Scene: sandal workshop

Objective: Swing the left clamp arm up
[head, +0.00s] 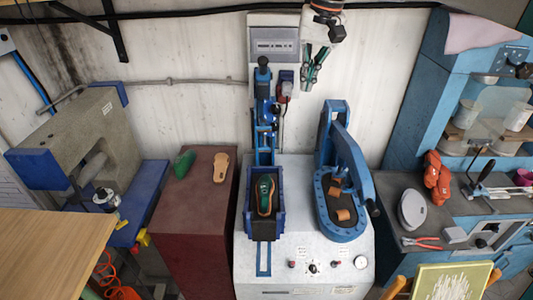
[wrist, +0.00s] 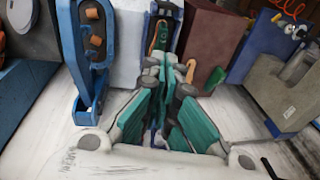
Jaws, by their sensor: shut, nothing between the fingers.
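The left clamp arm (head: 264,105) is a blue bar with a black knob at its top. It stands upright behind the blue left tray (head: 281,222), which holds a green and tan sandal (head: 265,197). The right clamp arm (head: 352,160) is a thick blue curved arm, lowered over the blue oval right bed (head: 343,232). My gripper (head: 307,80) has green fingers and is shut and empty. It hangs high, right of the left clamp arm's top and apart from it in the picture. In the wrist view my gripper (wrist: 178,68) hides part of the left station.
A dark red cabinet (head: 190,250) with a green piece and a tan sole stands left of the white machine (head: 305,263). A grey press (head: 85,140) is farther left. A blue bench with tools is at right.

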